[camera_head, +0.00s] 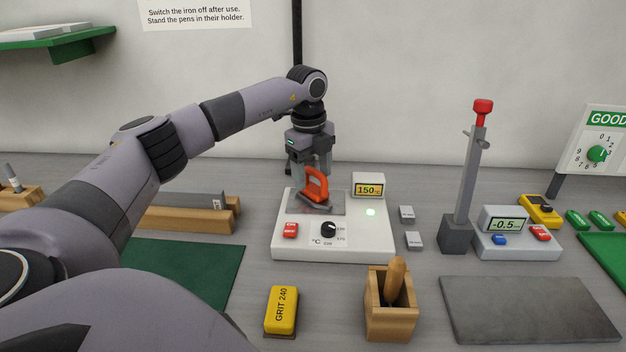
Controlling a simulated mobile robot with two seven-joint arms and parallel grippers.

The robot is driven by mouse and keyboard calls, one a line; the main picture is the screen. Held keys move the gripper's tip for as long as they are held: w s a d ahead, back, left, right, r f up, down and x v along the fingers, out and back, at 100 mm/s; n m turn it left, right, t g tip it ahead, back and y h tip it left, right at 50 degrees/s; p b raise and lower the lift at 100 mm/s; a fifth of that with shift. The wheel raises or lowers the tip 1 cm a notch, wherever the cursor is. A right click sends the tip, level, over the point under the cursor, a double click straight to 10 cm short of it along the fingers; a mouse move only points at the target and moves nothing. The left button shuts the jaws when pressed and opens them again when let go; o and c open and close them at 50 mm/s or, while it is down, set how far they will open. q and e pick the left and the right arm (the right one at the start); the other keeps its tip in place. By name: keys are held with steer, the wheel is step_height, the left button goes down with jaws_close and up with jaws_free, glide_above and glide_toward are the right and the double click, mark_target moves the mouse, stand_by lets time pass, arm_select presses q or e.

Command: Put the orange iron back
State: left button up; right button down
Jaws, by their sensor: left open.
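The orange iron (316,186) is a small tool with an orange looped handle and a grey sole. It is on the grey metal plate (336,205) at the back left of the white heating station (345,244). My left gripper (312,176) points down at the iron from above. Its fingers are open around the upper part of the handle; I cannot tell whether they touch it. My right gripper is out of view.
A wooden holder (390,318) with a wooden-handled tool and a yellow grit block (282,309) stand in front. A tall grey stand (465,190) with a red top rises at right, beside a meter (516,240). A dark slab (528,310) lies front right.

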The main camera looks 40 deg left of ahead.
mark_target(310, 190)
arm_select(q)
step_height(310, 190, up, 10)
steer(key=shift+s+b, duration=0.3)
steer(key=shift+s, duration=0.05)
steer(key=shift+f, duration=0.15)
